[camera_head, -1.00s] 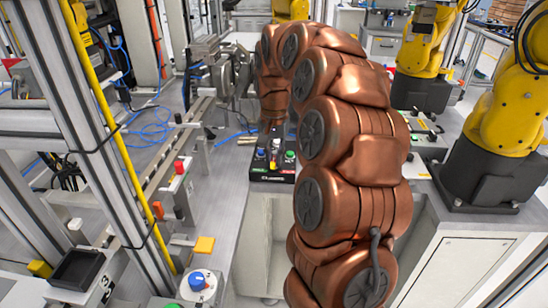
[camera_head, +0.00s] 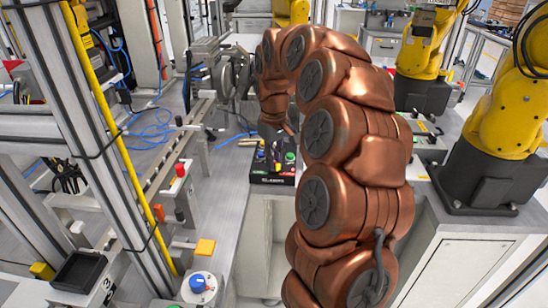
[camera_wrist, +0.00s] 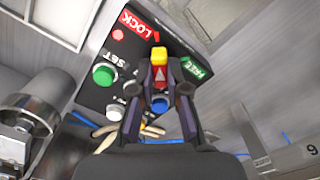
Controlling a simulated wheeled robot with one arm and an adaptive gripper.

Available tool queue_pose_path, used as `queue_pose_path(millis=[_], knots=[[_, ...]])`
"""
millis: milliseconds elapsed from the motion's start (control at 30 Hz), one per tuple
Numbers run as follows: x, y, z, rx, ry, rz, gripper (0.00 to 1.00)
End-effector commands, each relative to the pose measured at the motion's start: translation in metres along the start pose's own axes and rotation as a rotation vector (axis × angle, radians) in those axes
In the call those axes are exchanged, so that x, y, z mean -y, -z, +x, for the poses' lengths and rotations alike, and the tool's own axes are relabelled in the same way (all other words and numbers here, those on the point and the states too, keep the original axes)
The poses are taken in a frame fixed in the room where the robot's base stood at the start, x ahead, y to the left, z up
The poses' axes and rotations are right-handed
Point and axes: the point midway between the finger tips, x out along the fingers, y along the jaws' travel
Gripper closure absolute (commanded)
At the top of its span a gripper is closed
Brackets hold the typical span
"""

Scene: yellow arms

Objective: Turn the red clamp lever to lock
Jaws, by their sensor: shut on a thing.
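The clamp lever (camera_wrist: 159,56) has a yellow tip and a red part below it. It stands between the fingers of my gripper (camera_wrist: 160,72) in the wrist view, with the fingers closed on its sides. It rises from a black control box (camera_wrist: 103,99), which also shows in the head view (camera_head: 271,180). In the wrist view the red LOCK label (camera_wrist: 137,25) is left of the lever and the green FREE label (camera_wrist: 197,68) is right of it. The lever's tip lies between the two labels. My fingers hide its base. In the head view my arm covers part of the box.
The box carries a green button (camera_wrist: 103,74), a white button (camera_wrist: 114,112) and a blue button (camera_wrist: 160,104). A grey metal cylinder (camera_wrist: 45,96) lies left in the wrist view. Yellow robot arms (camera_head: 500,115) stand at the right. A metal rail (camera_head: 165,165) runs along the left.

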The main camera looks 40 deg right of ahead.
Motion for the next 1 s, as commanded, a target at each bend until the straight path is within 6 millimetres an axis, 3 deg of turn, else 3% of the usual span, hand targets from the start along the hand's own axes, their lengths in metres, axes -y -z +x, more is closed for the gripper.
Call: queue_pose_path(millis=[733, 767, 1000], knots=[[0.0006, 0.0012, -0.0012, -0.004, 0.0, -0.087, 1.0], [0.0006, 0.0011, -0.0012, -0.004, 0.0, -0.087, 0.84], [0.0004, 0.0006, -0.0006, -0.002, 0.0, -0.086, 0.6]])
